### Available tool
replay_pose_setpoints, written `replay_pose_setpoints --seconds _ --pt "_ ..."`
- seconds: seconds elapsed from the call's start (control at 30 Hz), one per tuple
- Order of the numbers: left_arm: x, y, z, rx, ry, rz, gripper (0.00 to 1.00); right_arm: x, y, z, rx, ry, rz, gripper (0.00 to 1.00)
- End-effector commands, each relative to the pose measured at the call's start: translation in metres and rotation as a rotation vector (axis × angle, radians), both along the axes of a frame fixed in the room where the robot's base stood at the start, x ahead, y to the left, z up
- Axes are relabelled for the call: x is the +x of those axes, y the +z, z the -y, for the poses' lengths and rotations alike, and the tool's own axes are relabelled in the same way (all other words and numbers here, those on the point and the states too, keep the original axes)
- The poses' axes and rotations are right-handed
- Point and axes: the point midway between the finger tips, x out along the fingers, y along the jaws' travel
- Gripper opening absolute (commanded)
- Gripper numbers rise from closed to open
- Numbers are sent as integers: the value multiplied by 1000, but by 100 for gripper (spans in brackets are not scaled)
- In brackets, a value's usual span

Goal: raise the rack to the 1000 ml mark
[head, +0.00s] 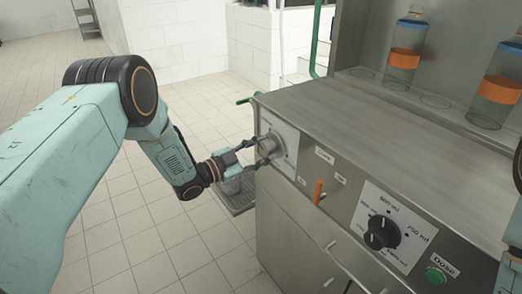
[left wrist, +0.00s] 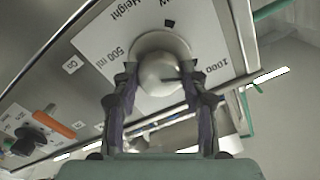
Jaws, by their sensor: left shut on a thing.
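The height knob (head: 272,143) is a round metal dial on a white plate at the left end of the machine's front. In the left wrist view the knob (left wrist: 160,72) sits between the labels "500 ml" and "1000", under the word "Height". A short dark mark on it points toward the 1000 side. My left gripper (head: 262,152) is shut on the knob, with its fingers (left wrist: 162,88) on either side of it. A grey grated rack (head: 240,205) shows low beside the machine, partly hidden behind my gripper. My right gripper is not in view.
An orange lever (head: 318,192), a black volume dial (head: 382,234) and a green dose button (head: 434,275) are on the same front. Bottles with orange bands (head: 405,58) stand behind. The steel top is bare; tiled floor is clear at left.

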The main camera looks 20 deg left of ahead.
Motion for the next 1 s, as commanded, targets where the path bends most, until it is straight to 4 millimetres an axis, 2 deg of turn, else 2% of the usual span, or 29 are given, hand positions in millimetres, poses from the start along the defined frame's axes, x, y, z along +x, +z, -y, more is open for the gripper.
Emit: replay_pose_setpoints --seconds 0.4,0.97,1.0 --pt "0 0 0 146 0 114 12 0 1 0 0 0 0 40" --pt "0 0 0 166 0 130 12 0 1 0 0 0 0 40" --pt "0 0 0 166 0 130 46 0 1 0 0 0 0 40"
